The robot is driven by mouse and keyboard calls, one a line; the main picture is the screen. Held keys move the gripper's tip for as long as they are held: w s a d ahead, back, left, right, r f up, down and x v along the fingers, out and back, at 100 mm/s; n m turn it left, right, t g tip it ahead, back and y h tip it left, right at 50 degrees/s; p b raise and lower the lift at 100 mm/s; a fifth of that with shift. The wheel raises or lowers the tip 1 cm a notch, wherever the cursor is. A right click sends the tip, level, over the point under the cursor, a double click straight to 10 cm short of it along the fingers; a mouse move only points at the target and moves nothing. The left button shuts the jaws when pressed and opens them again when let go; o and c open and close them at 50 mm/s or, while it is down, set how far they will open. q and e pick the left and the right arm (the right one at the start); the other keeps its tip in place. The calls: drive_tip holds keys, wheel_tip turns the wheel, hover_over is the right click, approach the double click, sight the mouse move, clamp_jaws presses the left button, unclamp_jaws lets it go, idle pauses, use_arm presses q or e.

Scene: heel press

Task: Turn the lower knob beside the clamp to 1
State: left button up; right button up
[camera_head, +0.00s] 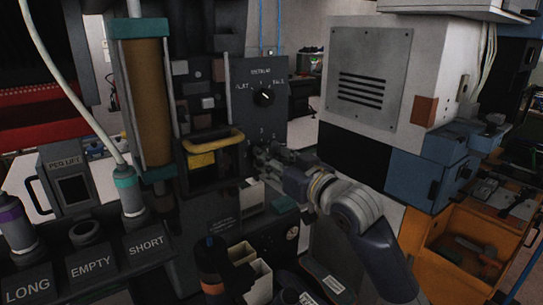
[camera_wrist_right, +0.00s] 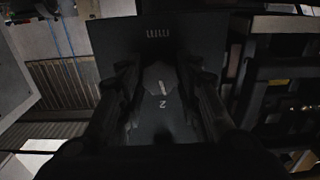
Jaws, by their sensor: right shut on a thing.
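My right gripper (camera_head: 268,160) reaches in from the right to the lower part of the dark control panel (camera_head: 245,78). In the right wrist view its two fingers (camera_wrist_right: 158,76) stand either side of the lower knob (camera_wrist_right: 156,74), shut on it. In the head view the gripper hides the knob. The clamp, with its yellow handle (camera_head: 213,143), is left of the panel. My left gripper is not in view.
An upper knob (camera_head: 264,97) with a white pointer sits above on the same panel. Holders marked LONG, EMPTY and SHORT (camera_head: 146,245) stand at the lower left. A grey vented cabinet (camera_head: 370,80) and an orange bin (camera_head: 455,245) are on the right.

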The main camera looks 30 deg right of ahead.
drive_tip(key=n+p, duration=0.1)
drive_tip(key=n, duration=0.4)
drive_tip(key=shift+r, duration=0.1)
idle(0.4)
drive_tip(key=o, duration=1)
drive_tip(key=shift+o, duration=0.2)
drive_tip(key=shift+s, duration=0.1)
drive_tip(key=s+d, duration=0.1)
drive_tip(key=s, duration=0.6)
drive_tip(key=shift+s, duration=0.15)
